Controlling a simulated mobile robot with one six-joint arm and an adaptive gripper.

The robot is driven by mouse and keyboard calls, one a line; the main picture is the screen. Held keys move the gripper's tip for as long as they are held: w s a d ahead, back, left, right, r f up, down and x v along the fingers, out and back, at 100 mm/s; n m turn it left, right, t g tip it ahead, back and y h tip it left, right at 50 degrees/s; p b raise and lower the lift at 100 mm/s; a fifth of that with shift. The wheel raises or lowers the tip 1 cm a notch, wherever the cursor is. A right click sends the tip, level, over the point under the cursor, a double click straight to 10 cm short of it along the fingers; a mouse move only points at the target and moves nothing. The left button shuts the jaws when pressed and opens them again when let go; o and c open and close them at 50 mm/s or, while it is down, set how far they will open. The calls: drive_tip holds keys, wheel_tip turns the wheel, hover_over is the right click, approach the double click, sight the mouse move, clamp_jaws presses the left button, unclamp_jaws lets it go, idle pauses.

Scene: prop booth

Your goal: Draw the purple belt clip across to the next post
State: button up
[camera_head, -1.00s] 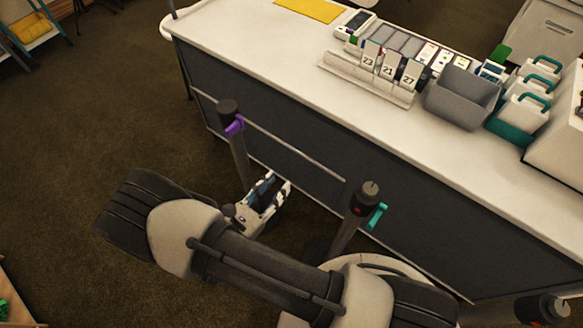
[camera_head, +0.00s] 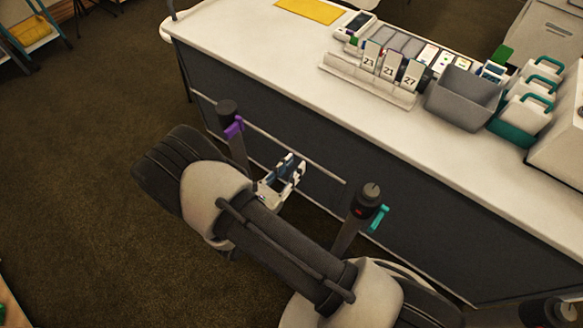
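The purple belt clip (camera_head: 234,128) is on the upper part of the dark left post (camera_head: 228,108), close to the counter front. Another dark post (camera_head: 368,194) stands to the right, with a teal clip (camera_head: 378,218) on its right side and a small red mark. My gripper (camera_head: 295,168) is between the two posts, lower in the picture than the purple clip and to its right. Its fingers are spread apart with nothing visible between them. It does not touch the clip. My arm hides the lower part of the left post.
The white-topped counter (camera_head: 250,55) with a dark front runs diagonally behind the posts. On it are numbered cards (camera_head: 389,66), a grey bin (camera_head: 462,96) and white boxes with teal handles (camera_head: 526,108). Another post top (camera_head: 548,310) shows at bottom right.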

clamp_jaws()
idle(0.6)
drive_tip(key=shift+o, duration=1.6)
unclamp_jaws()
drive_tip(key=v, duration=1.2)
